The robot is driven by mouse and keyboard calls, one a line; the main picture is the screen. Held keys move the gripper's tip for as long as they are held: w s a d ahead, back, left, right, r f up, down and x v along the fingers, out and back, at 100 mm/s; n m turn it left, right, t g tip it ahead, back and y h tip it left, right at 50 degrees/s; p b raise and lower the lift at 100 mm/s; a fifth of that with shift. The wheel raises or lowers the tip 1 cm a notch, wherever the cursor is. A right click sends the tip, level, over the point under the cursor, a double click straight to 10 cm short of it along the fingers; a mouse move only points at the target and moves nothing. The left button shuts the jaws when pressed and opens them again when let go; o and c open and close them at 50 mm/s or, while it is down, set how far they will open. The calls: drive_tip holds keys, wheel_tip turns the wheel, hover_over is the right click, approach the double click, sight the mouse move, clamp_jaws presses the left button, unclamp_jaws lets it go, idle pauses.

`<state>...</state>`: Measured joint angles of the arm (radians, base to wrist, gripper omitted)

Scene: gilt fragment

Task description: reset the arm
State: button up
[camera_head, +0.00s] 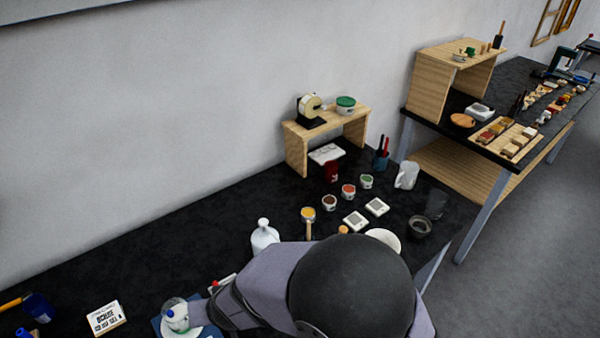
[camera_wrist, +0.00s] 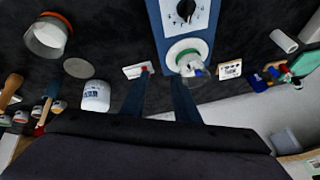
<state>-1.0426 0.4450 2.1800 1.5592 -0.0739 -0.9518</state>
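My gripper (camera_wrist: 161,76) shows in the wrist view as two dark blue fingers with a clear gap between them. It is open and empty, above the black bench. In the head view my arm covers the bottom middle, and I cannot make out the fingers there. Beyond the right finger in the wrist view is a blue device (camera_wrist: 207,48) with a dial and a round white plate. A small clear vessel with a blue top (camera_wrist: 190,66) is on the plate; it also shows in the head view (camera_head: 176,316).
A white bottle (camera_head: 264,237) stands behind my arm. A small wooden shelf (camera_head: 296,150) is against the wall. Cups, jars and white square items crowd the bench's right part. A white box (camera_head: 106,318) lies at left; the black bench between it and the shelf is mostly clear.

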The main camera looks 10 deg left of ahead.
drive_tip(key=w+d+m+g+b, duration=0.1)
drive_tip(key=w+d+b, duration=0.3)
drive_tip(key=d, duration=1)
drive_tip(key=s+d+f+m+g+h+b, duration=0.1)
drive_tip(key=s+d+m+h, duration=0.1)
drive_tip(key=d, duration=1)
drive_tip(key=s+d+m+g+h+b, duration=0.1)
drive_tip(key=s+d, duration=0.4)
drive_tip(key=d, duration=0.8)
drive_tip(key=shift+f+m+g+h, duration=0.35)
drive_tip(key=shift+m+g+h, duration=0.05)
drive_tip(key=shift+h, duration=0.4)
